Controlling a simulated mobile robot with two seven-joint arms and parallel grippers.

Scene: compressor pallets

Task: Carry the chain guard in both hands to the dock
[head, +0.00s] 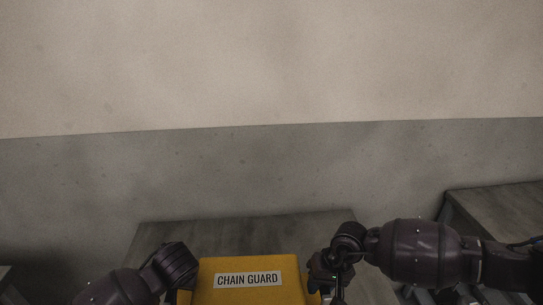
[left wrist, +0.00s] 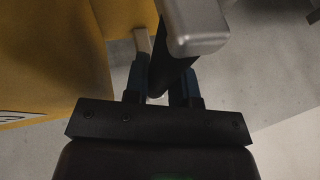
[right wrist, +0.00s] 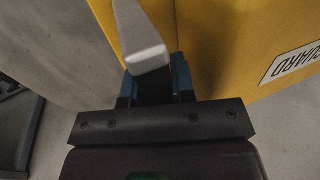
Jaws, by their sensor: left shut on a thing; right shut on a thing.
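The chain guard (head: 240,264) is a yellow box-like piece with a white "CHAIN GUARD" label, low in the middle of the head view. Its lower part is cut off by the frame. It also shows at the left of the left wrist view (left wrist: 50,60) and the right of the right wrist view (right wrist: 235,40). My left gripper (left wrist: 163,88) is shut on a grey-ended handle at one side of the guard. My right gripper (right wrist: 153,88) is shut on a similar handle at the other side. In the head view, the left gripper's fingertips are hidden. I cannot tell which surface is the dock.
A dark grey flat surface (head: 300,226) lies behind the guard, against the wall (head: 260,165). Another grey surface (head: 505,205) stands at the right, near my right arm. A dark framed object (right wrist: 18,125) is at the left of the right wrist view.

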